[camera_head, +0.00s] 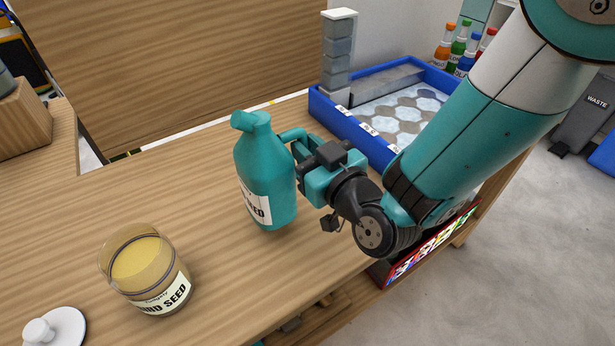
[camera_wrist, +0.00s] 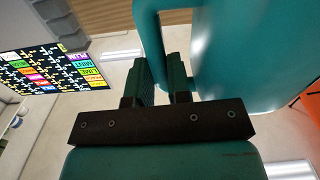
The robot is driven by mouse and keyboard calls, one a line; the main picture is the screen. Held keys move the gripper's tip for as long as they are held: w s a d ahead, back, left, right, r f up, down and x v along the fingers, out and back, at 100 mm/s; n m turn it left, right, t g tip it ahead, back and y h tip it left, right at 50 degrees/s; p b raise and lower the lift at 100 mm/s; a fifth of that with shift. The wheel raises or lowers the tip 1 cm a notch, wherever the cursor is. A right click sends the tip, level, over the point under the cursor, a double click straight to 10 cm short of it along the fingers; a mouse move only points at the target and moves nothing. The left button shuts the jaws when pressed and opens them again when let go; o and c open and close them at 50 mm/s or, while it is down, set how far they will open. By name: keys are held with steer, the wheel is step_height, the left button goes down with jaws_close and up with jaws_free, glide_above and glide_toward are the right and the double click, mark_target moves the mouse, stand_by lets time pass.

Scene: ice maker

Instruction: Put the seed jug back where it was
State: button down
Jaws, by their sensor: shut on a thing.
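The seed jug (camera_head: 262,172) is teal with a spout at its top left and a pale label ending in "SEED". It stands about upright at the middle of the wooden counter; I cannot tell whether its base touches the wood. My gripper (camera_head: 294,158) is to its right, shut on the jug's handle. In the wrist view, the jug (camera_wrist: 235,55) fills the upper right and its handle (camera_wrist: 149,40) passes by my gripper's fingers (camera_wrist: 165,82). Part of the handle is hidden by the gripper.
A glass jar (camera_head: 145,270) of yellow contents, labelled "SEED", stands at the front left, with a white knobbed lid (camera_head: 58,328) near it. A blue-rimmed tray (camera_head: 350,122) with a grey block column (camera_head: 338,55) is behind. The counter (camera_head: 190,180) left of the jug is clear.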

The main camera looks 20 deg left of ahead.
steer(key=shift+f+b, duration=1.15)
steer(key=shift+f, duration=0.8)
steer(key=shift+f, duration=0.2)
steer(key=c, duration=1.1)
jaws_free()
steer(key=p+v, duration=0.3)
steer(key=v, duration=0.3)
steer(key=p+v, duration=0.3)
steer(key=v, duration=0.3)
steer(key=shift+r, duration=0.2)
